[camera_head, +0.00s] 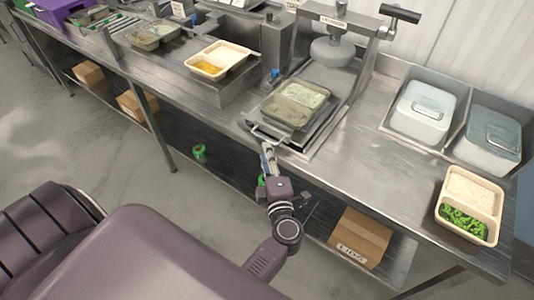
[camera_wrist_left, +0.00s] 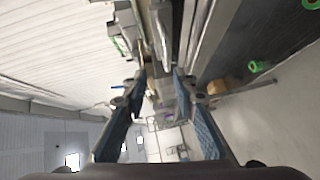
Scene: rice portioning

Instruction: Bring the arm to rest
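My left gripper (camera_head: 267,158) is at the front edge of the steel counter, just in front of the handle (camera_head: 262,135) of the sealing press tray. In the left wrist view its two blue-padded fingers (camera_wrist_left: 160,84) stand apart with nothing held between them. A pale metal bar (camera_wrist_left: 163,30) shows past the fingertips; I cannot tell whether they touch it. My left arm (camera_head: 287,230) reaches up from the bottom of the head view. A two-compartment tray with a greyish film top (camera_head: 297,103) sits in the press. My right gripper is not in view.
The press head (camera_head: 333,50) and its lever (camera_head: 400,13) stand behind the tray. A tray of rice and green vegetables (camera_head: 468,205) is at the right end, near two lidded containers (camera_head: 424,108). An open tray with yellow food (camera_head: 220,60) stands left. A cardboard box (camera_head: 360,237) is on the lower shelf.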

